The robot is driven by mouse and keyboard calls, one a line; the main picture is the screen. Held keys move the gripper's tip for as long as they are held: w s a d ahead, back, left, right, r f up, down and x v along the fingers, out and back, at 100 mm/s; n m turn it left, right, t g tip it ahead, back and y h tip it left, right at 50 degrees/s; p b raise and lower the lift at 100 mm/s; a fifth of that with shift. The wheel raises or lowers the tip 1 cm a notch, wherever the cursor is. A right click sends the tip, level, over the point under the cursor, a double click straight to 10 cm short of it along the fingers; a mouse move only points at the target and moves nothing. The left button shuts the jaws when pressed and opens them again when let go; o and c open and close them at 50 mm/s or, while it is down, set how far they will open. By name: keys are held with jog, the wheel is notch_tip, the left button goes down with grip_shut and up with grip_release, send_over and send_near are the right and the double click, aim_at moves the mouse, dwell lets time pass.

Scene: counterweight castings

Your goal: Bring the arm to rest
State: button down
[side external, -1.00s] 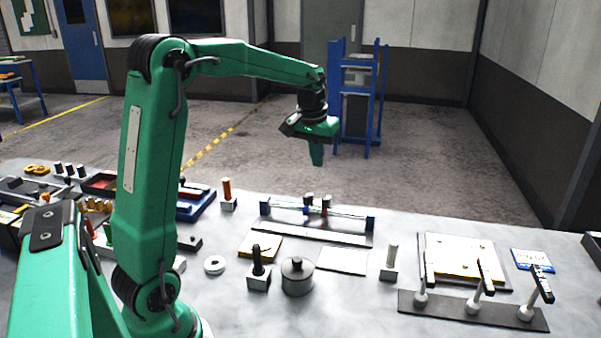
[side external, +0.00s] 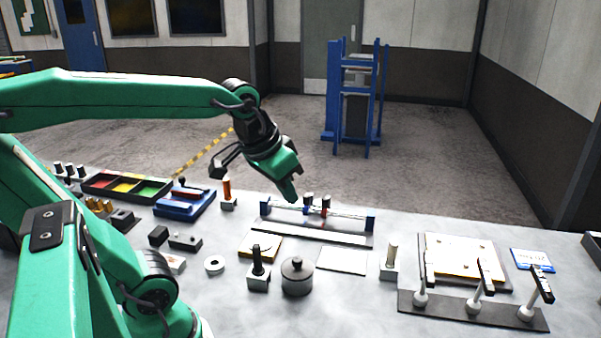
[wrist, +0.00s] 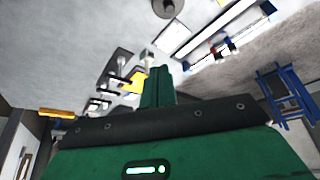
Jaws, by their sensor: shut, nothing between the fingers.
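My gripper (side external: 289,190) is green and black and hangs above the far side of the work table in the side external view, angled down to the right. Its fingers are together with nothing between them. It is left of and above the blue-ended rail (side external: 340,211) and appears clear of it. In the wrist view, my gripper's green finger (wrist: 157,88) points up the picture over the table.
The grey table (side external: 230,305) carries a metal lidded pot (side external: 297,277), a black-handled post (side external: 258,268), an orange-topped post (side external: 227,195), a three-colour tray (side external: 127,187) and a dark lever strip (side external: 472,311). A blue rack (side external: 374,100) stands on the floor beyond.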

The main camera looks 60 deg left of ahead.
jog(key=shift+m+t, duration=0.4)
jog(key=shift+m, duration=0.2)
jog(key=s, duration=0.1)
jog(key=s+d+f, duration=0.1)
jog(key=s, duration=0.1)
jog(key=s+d+f, duration=0.1)
jog(key=s, duration=0.1)
jog(key=shift+d+f, duration=0.15)
dwell(0.7)
